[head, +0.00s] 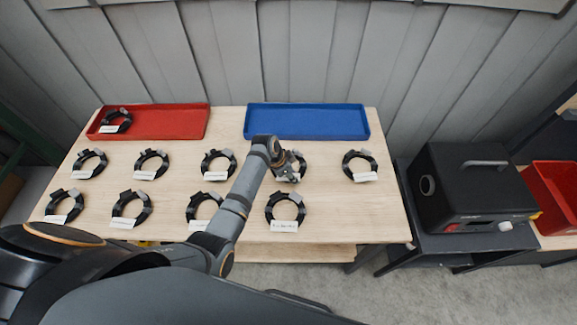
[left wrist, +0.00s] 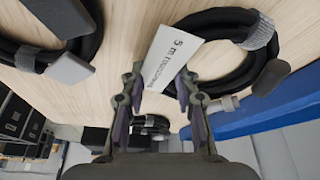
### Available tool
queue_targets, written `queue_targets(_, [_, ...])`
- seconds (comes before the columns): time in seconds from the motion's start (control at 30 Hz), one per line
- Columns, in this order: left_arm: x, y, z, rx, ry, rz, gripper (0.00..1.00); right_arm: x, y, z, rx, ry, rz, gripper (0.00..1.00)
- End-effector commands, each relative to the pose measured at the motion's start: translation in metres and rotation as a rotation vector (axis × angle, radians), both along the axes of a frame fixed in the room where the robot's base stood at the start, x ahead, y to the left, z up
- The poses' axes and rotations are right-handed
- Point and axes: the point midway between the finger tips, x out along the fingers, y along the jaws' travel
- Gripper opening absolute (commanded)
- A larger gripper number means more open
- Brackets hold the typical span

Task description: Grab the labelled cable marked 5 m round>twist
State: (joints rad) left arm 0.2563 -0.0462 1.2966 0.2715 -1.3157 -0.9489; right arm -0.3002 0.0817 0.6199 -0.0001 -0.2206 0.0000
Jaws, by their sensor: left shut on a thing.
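A coiled black cable (left wrist: 222,18) with grey ties lies on the wooden table in the left wrist view. Its white label (left wrist: 174,52) begins with "5 m"; the rest of the print is partly hidden by a finger. My left gripper (left wrist: 157,88) is shut on this labelled cable at its label, which sits between the fingers. In the head view my left gripper (head: 286,170) is over the cable in the back row, below the blue tray, and covers most of that coil. My right gripper is not in view.
Several similar labelled cables, such as one on the right (head: 359,165) and one in front (head: 285,211), lie in two rows on the table (head: 330,210). A red tray (head: 170,122) holds one coil. The blue tray (head: 310,121) is empty. A black box (head: 470,185) stands right.

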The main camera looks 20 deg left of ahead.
Motion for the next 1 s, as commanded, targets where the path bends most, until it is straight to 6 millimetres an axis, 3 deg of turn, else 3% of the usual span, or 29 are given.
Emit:
queue_targets(0.27, [0.001,0.000,0.003,0.000,-0.003,0.000,0.00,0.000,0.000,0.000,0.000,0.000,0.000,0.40])
queue_targets(0.47, [0.002,0.000,0.030,-0.001,-0.007,0.000,0.00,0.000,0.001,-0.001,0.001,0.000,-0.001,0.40])
queue_targets(0.7, [-0.041,0.026,0.086,0.005,-0.007,0.000,0.00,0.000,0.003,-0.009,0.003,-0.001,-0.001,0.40])
queue_targets(0.9, [-0.091,0.056,0.111,0.011,-0.001,-0.002,0.00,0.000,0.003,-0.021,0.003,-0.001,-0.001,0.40])
queue_targets(1.0, [-0.107,0.065,0.121,0.008,-0.001,-0.003,0.00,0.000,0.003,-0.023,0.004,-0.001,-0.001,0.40])
